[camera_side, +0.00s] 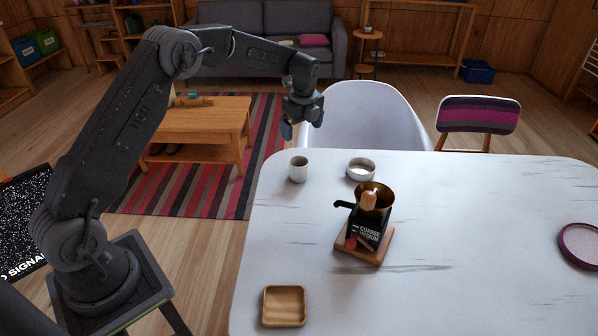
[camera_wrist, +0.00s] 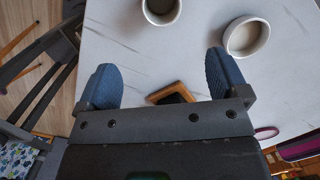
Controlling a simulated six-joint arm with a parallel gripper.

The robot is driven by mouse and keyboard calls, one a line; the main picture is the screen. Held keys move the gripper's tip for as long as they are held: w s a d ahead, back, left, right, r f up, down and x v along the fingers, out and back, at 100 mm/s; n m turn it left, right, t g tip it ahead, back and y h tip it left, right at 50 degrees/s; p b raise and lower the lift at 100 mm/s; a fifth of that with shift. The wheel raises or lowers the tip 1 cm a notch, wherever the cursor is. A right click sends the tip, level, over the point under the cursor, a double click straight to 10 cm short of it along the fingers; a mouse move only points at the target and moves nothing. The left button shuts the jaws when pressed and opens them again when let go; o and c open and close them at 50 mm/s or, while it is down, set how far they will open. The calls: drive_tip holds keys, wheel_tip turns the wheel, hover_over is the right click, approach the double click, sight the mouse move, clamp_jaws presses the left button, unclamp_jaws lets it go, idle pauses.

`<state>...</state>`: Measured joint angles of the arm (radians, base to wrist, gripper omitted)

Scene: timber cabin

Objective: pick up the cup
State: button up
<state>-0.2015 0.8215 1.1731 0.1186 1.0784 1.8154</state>
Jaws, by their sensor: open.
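The cup (camera_side: 298,169) is small, pale and upright near the far left corner of the white table (camera_side: 300,240). It also shows at the top edge of the wrist view (camera_wrist: 161,10), partly cut off, with a dark inside. My gripper (camera_side: 300,128) hangs above the table's far left edge, higher than the cup and apart from it. In the wrist view its two blue fingers (camera_wrist: 165,78) are spread wide with nothing between them; the cup lies beyond the fingertips.
A low white bowl (camera_side: 360,169) stands right of the cup. A coffee grinder (camera_side: 366,225) on a wooden base stands nearer the middle. A square wooden tray (camera_side: 285,306) lies at the front left, and a round purple-rimmed dish (camera_side: 580,245) at the right. A white chair (camera_side: 362,115) stands behind.

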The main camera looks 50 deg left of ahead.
sight(299, 168)
drive_tip(key=shift+m, duration=0.5)
drive_tip(key=f, duration=0.3)
drive_tip(key=a+f, duration=0.1)
drive_tip(key=f, duration=0.3)
drive_tip(key=w+a+f, duration=0.1)
drive_tip(key=f, duration=0.2)
drive_tip(key=shift+f, duration=0.3)
drive_tip(key=shift+w+a+f, duration=0.1)
drive_tip(key=shift+a+f, duration=0.05)
drive_tip(key=shift+f, duration=1.35)
drive_tip(key=shift+w+a+f, duration=0.1)
drive_tip(key=shift+a+f, duration=0.05)
drive_tip(key=shift+f, duration=1.3)
drive_tip(key=c, duration=1)
drive_tip(key=shift+r, duration=0.1)
